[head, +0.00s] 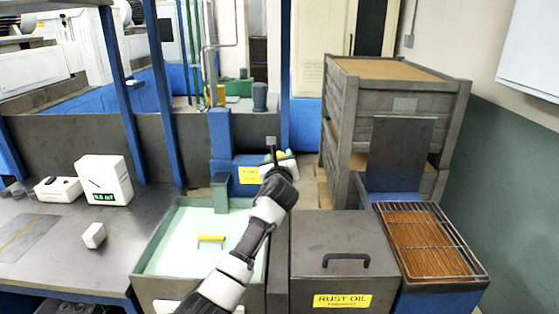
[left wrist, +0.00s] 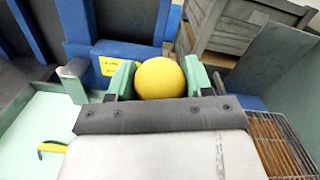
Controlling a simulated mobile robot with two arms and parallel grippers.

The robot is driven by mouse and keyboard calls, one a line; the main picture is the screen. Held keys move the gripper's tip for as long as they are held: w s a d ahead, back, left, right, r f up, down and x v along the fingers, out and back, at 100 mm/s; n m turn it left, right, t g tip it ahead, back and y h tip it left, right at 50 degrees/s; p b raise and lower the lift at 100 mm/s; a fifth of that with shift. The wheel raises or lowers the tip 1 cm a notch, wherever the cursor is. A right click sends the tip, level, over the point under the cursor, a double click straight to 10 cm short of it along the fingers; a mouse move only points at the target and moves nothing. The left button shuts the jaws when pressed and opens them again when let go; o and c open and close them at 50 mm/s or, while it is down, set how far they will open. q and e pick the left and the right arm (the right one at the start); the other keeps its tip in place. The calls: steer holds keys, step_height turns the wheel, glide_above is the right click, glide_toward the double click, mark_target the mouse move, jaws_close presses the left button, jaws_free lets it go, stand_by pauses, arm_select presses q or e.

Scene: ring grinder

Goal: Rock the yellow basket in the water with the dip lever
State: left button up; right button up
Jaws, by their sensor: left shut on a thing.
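My left gripper (head: 281,156) reaches forward past the right side of the water tank (head: 158,235). In the left wrist view its two green fingers (left wrist: 160,80) are shut on a round yellow knob (left wrist: 160,77), which looks like the top of the dip lever. The lever's shaft is hidden behind the gripper. The tank holds pale green water. A yellow handle (head: 211,239), apparently the basket's, shows in the tank, and also in the left wrist view (left wrist: 52,148). The basket's body cannot be made out. My right gripper is not in view.
A closed rust oil box (head: 341,245) with a dark handle stands right of the tank. A wire rack (head: 428,240) is farther right, with stacked grey crates (head: 390,110) behind. A workbench (head: 50,240) at left carries white devices. Blue posts (head: 160,85) rise behind.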

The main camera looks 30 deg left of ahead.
arm_select(q)
steer(key=s+d+f+t+y+b, duration=0.1)
steer(key=s+f+b, duration=0.1)
steer(key=f+b, duration=0.3)
steer(key=s+d+f+t+y+b, duration=0.1)
steer(key=f+b, duration=0.4)
steer(key=b, duration=0.5)
steer(key=shift+s+d+t+b, duration=0.3)
steer(key=shift+s+t, duration=0.3)
steer(key=shift+t, duration=0.1)
steer(key=o, duration=1.2)
steer(key=shift+r, duration=0.1)
steer(key=shift+o, duration=0.2)
steer(key=v, duration=1)
steer(key=shift+s+d+b, duration=0.2)
steer(key=shift+s+b, duration=0.1)
steer(key=shift+b, duration=0.1)
